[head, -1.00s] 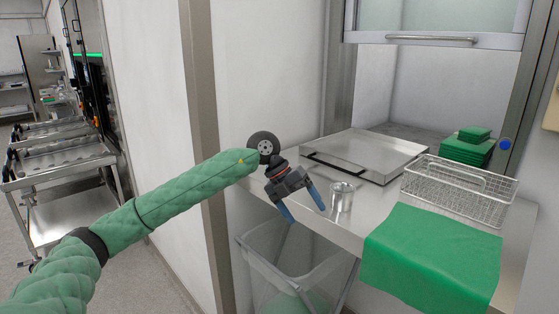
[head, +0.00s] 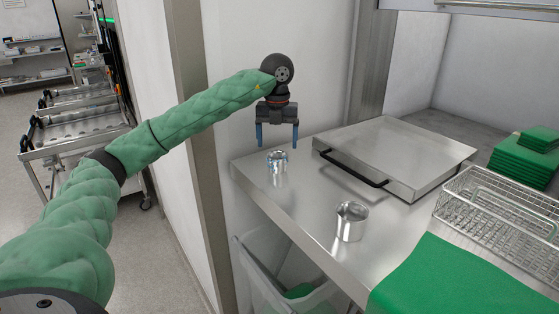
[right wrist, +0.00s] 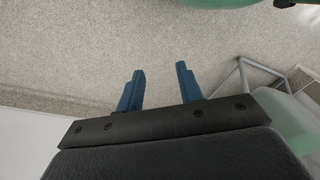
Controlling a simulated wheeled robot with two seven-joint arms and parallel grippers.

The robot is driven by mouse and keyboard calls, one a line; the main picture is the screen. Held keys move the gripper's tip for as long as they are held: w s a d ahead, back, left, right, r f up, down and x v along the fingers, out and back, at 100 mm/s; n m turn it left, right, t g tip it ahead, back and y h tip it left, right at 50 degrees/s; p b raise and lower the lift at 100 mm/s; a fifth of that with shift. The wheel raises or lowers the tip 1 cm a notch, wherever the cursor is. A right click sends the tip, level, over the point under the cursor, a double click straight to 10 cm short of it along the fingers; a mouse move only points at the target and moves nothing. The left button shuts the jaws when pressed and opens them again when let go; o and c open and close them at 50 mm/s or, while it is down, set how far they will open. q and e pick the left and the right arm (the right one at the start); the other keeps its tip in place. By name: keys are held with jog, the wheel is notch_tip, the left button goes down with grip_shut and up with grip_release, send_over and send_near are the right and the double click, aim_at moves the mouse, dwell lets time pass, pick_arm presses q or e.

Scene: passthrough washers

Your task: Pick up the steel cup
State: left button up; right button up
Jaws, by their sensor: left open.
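Two steel cups stand upright on the steel counter (head: 300,215) in the head view. One steel cup (head: 277,166) is near the counter's far left corner; the other steel cup (head: 350,226) is nearer, by the front edge. My left gripper (head: 277,142) points down with its blue fingers apart, open and empty, directly above the far left cup in the picture. I cannot tell the exact height gap. In the right wrist view my right gripper (right wrist: 160,69) is open with nothing between its fingers, over the floor.
A flat steel tray (head: 410,150) with a black handle lies behind the cups. A wire basket (head: 490,210), a green cloth (head: 470,280) and stacked green cloths (head: 522,160) are at right. A clear bin (head: 265,275) stands below the counter. A wall post (head: 190,120) is left of the counter.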

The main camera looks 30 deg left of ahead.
aim_at(278, 157)
pick_arm(q)
jog(key=shift+f, duration=0.3)
jog(key=shift+w+f, duration=0.1)
jog(key=shift+f, duration=0.1)
jog(key=shift+f+p, duration=0.25)
jog(key=shift+p, duration=0.15)
notch_tip(278, 157, down, 4)
jog(key=shift+r+p, duration=0.25)
jog(key=shift+p, duration=0.85)
jog(key=shift+f, duration=0.55)
pick_arm(e)
notch_tip(278, 157, down, 8)
jog(key=d, duration=0.2)
jog(key=shift+s+t, duration=0.15)
jog(key=shift+t, duration=0.15)
jog(key=shift+d, duration=0.1)
pick_arm(q)
jog(key=c, duration=1.1)
